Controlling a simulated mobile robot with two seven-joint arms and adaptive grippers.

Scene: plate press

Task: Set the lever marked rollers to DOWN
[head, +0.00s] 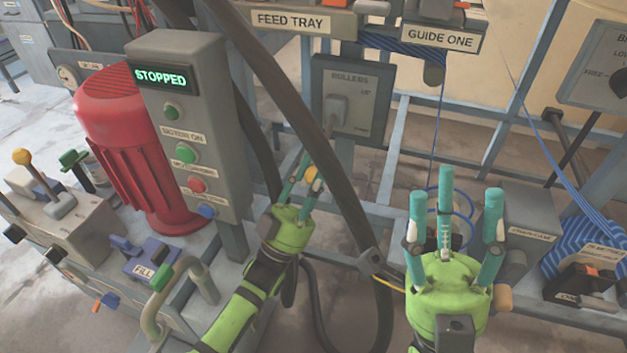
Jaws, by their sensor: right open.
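The grey panel marked ROLLERS (372,100) is mounted on the frame at upper middle. Its lever (336,108) is a pale grey handle on the panel's left part; small position marks beside it are too blurred to read surely. My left gripper (305,168), green with teal fingers, is below and left of the lever, apart from it. My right gripper (455,195) is open and empty, fingers pointing up, below and right of the panel.
A thick dark hose (290,85) runs diagonally past the panel's left side and my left gripper. A control box reading STOPPED (190,125) and a red motor (130,150) stand left. Blue frame bars (470,123) and a blue cable lie right of the panel.

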